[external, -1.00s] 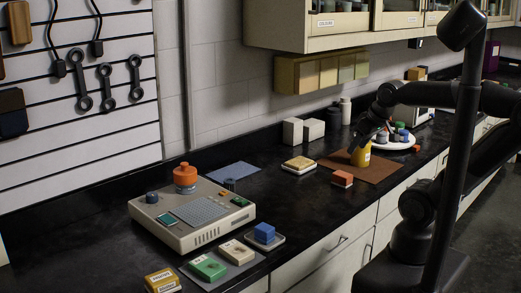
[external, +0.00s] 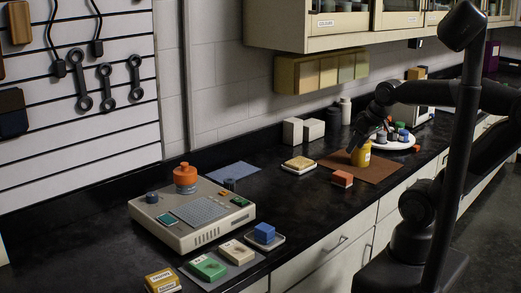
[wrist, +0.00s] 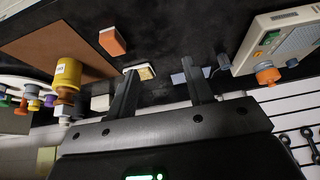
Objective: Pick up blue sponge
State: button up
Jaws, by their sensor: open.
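A blue block (external: 264,233), which looks like the blue sponge, sits on a small pale tray (external: 278,243) at the counter's front edge in the external view. I cannot make it out in the wrist view. My gripper (wrist: 160,68) is open, with nothing between its fingers. In the external view my gripper (external: 360,138) is farther along the counter, by the yellow bottle (external: 361,156), well apart from the blue block. In the wrist view the yellow bottle (wrist: 67,76) stands left of the fingers.
A beige device (external: 190,215) with an orange knob stands left of the blue block. Green (external: 208,268) and cream (external: 236,252) boxes lie beside it. A red block (external: 342,179) and a yellow-topped block (external: 299,164) lie nearer my gripper. Dark counter between is clear.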

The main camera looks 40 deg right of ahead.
jog(key=w+a+g, duration=0.1)
jog(key=w+a, duration=0.4)
jog(key=a, duration=0.1)
jog(key=g, duration=0.5)
send_near(265, 227)
jog(key=shift+s+n, duration=0.3)
jog(key=shift+n, duration=0.1)
notch_tip(265, 227, down, 11)
jog(key=shift+w+r, duration=0.2)
jog(key=shift+c, duration=0.5)
jog(key=c, duration=0.6)
jog(key=shift+c, duration=0.2)
